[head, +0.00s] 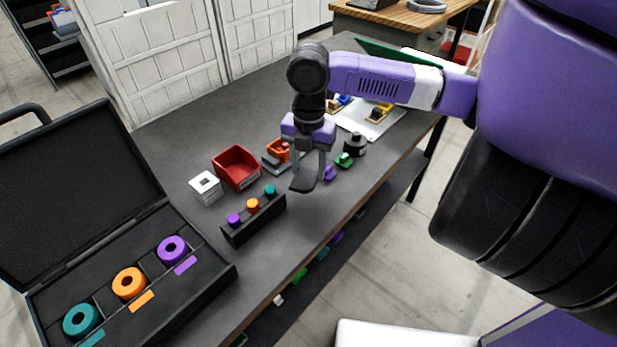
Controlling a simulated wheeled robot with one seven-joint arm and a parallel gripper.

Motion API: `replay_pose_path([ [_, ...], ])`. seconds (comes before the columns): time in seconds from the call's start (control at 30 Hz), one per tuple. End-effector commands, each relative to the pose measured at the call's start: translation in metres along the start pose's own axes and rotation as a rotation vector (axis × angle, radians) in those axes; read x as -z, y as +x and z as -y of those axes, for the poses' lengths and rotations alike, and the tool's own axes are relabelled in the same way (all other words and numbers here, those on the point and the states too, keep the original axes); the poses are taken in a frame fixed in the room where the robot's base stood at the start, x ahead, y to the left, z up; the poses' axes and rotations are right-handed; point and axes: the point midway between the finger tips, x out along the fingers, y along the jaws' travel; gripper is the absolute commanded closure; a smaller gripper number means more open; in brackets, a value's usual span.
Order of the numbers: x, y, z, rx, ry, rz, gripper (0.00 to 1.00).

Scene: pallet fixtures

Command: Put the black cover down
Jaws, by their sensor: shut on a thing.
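My gripper (309,178) hangs pointing down over the dark table, in the middle of the picture. It is shut on a dark, flat piece, the black cover (303,185), which shows low between and below the fingers. The cover looks a little above the table, but I cannot tell the exact gap. The cover's shape is partly hidden by the fingers and is small in view.
A black rack (254,221) with purple, orange and teal knobs stands front left of my gripper. A red bin (236,168), a white block (205,187), an orange part (278,149), a black round knobbed piece (355,145) and an open black case (205,264) are around.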

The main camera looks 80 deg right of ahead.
Motion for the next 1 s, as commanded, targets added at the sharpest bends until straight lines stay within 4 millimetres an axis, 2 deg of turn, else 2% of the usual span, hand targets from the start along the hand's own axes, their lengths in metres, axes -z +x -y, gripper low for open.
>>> replay_pose_path([
  [0.37,0.000,0.042,0.000,0.000,0.000,-0.001,1.00],
  [0.77,0.000,0.048,0.000,0.001,0.000,0.000,1.00],
  [0.8,0.000,0.046,0.000,0.001,0.000,0.000,0.44],
  [0.87,0.000,0.046,0.000,0.001,0.000,0.000,0.33],
  [1.0,0.000,0.046,0.000,0.001,0.000,0.000,0.30],
])
